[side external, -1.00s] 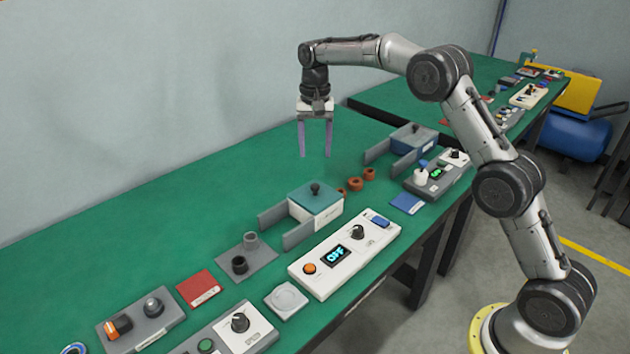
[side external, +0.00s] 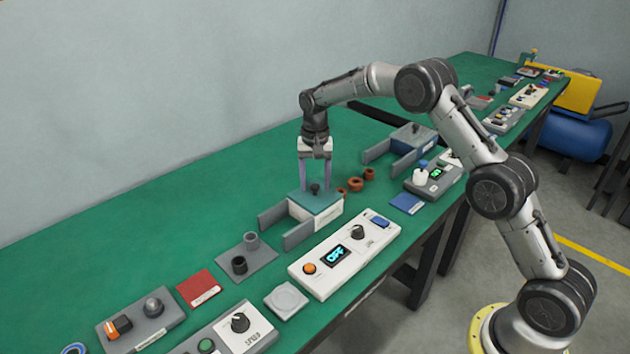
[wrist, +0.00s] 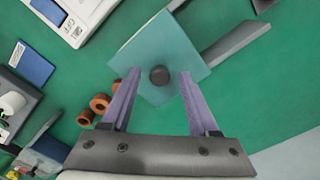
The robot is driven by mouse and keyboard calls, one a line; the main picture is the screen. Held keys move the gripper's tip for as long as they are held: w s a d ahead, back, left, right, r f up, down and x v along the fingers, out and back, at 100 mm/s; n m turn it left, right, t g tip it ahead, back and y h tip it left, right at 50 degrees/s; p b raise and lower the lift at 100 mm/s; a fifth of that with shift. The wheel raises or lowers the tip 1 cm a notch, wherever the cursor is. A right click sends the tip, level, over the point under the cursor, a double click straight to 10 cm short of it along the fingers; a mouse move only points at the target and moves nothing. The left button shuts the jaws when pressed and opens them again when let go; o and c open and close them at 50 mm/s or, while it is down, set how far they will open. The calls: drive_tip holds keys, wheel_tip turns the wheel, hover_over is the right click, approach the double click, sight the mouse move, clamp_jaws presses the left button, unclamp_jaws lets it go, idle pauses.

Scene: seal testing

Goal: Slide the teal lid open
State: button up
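The teal lid (side external: 316,201) lies flat on a white box (side external: 322,217) near the middle of the green table. A dark round knob (side external: 315,188) stands up from the lid. In the wrist view the lid (wrist: 140,50) and its knob (wrist: 159,75) lie just ahead of my fingertips. My gripper (side external: 315,187) is open, pointing down, with its two purple fingers around the knob's position. In the wrist view my gripper (wrist: 159,72) has one finger on each side of the knob, with a gap on both sides. The lid appears to cover the box.
Two grey rails (side external: 285,226) extend left from the box. Free table lies to the back left.

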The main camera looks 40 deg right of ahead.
clamp_jaws()
drive_tip(key=shift+r, duration=0.1)
idle(1.1)
